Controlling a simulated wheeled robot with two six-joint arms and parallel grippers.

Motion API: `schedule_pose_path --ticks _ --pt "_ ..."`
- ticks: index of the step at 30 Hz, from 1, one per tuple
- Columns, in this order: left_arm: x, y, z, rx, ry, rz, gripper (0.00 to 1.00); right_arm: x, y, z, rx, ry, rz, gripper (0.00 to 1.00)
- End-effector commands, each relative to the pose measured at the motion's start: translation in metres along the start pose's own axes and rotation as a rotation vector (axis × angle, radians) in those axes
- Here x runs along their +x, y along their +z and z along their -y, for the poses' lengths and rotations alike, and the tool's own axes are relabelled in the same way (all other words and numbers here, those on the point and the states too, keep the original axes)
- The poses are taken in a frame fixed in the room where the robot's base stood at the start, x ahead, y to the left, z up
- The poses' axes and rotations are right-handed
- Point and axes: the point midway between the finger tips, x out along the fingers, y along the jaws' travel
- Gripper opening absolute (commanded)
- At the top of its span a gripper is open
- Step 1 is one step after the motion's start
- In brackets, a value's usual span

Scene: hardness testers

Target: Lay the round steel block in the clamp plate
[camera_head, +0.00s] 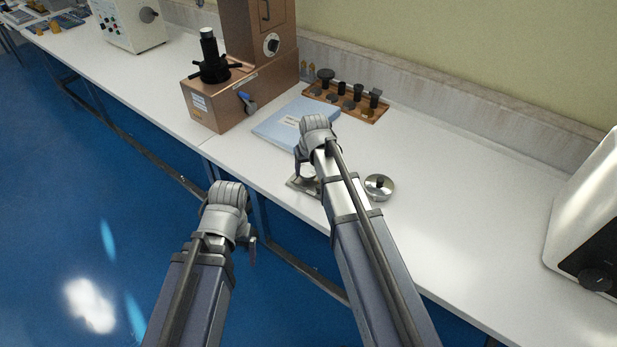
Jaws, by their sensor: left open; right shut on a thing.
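A flat grey metal plate, which looks like the clamp plate (299,186), lies near the front edge of the white bench, partly hidden by my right arm. My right gripper (305,168) is just above it, mostly hidden behind its own wrist. It is shut on a pale, rounded thing that looks like the round steel block (309,171). I cannot tell whether the block touches the plate. My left gripper (251,246) is open and off the bench's front edge, over the blue floor. Its fingers are largely hidden by its wrist.
A round silver piece with a dark knob (379,187) stands right of my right arm. A blue folder (283,126) and a wooden tray (375,117) of dark parts lie behind. A copper-coloured tester (208,105) stands back left, a white machine (590,215) at right. Bench between is clear.

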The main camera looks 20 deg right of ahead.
Motion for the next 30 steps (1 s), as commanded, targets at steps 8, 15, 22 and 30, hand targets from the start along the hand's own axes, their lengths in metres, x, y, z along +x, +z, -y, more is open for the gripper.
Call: schedule_pose_path --ticks 8,15,22,30 --pt "0.0175 -0.001 -0.0017 0.0 0.0 0.0 0.88 0.0168 0.0051 0.0 0.0 0.0 0.0 0.0" --pt "0.0209 -0.0012 -0.002 0.0 0.0 0.0 0.88 0.0201 0.0061 0.0 0.0 0.0 0.0 0.0" --pt "0.0203 -0.0012 -0.002 0.0 0.0 0.0 0.88 0.0195 0.0061 0.0003 0.0 -0.001 0.0 0.9" --pt "0.0203 -0.0012 -0.0019 0.0 0.0 0.0 0.88 0.0195 0.0062 0.0013 -0.001 -0.003 0.0 0.99"
